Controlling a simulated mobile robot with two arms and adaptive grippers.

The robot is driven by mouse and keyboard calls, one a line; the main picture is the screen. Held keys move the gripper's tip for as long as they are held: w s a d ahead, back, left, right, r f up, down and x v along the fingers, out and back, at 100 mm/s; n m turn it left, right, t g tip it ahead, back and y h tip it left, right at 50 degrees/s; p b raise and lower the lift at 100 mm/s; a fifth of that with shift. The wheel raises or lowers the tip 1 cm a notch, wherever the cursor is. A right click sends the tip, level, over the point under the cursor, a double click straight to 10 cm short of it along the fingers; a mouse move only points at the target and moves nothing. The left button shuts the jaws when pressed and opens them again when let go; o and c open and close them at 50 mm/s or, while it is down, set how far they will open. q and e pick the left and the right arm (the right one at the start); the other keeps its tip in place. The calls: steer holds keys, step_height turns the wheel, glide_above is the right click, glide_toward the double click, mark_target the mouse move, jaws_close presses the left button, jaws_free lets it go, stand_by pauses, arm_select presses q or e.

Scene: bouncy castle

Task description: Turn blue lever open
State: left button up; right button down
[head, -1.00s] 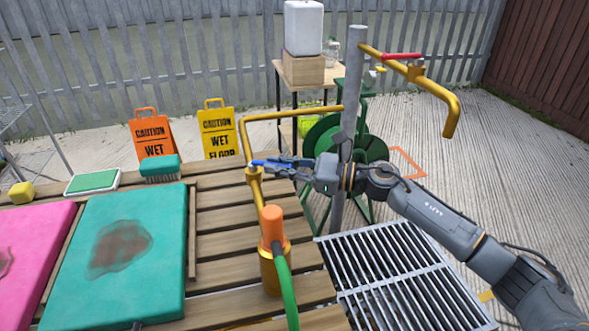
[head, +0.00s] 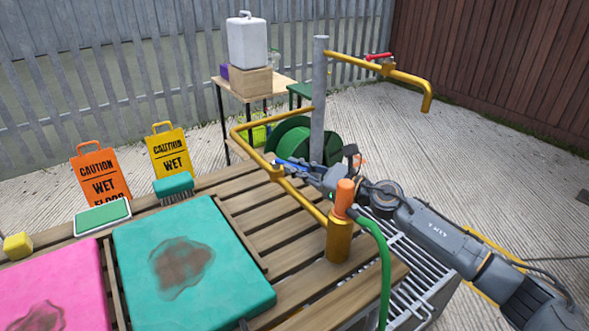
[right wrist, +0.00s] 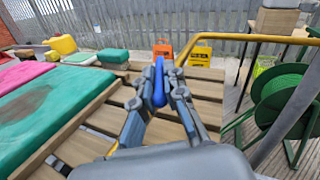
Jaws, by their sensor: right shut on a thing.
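The blue lever (head: 292,164) sits on the yellow pipe (head: 305,201) above the slatted wooden table. In the right wrist view the blue lever (right wrist: 158,82) stands between the two fingers of my right gripper (right wrist: 165,78). My right gripper (head: 303,169) is shut on the lever, and its arm comes in from the right. The fingers hide part of the lever and its valve body. An orange connector (head: 344,198) with a green hose (head: 382,262) sits at the near end of the pipe. My left gripper is not in view.
A grey post (head: 319,100) and green hose reel (head: 290,142) stand just behind the gripper. A yellow tap with a red lever (head: 378,56) is higher up. A teal pad (head: 190,262) and brush (head: 174,186) lie left on the table. A metal grate (head: 410,262) is at right.

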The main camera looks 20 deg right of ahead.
stand_by(0.3)
steer(key=c, duration=1.4)
jaws_free()
steer(key=shift+s, duration=0.1)
steer(key=v, duration=1.2)
steer(key=shift+a, duration=0.1)
steer(key=shift+c, duration=0.4)
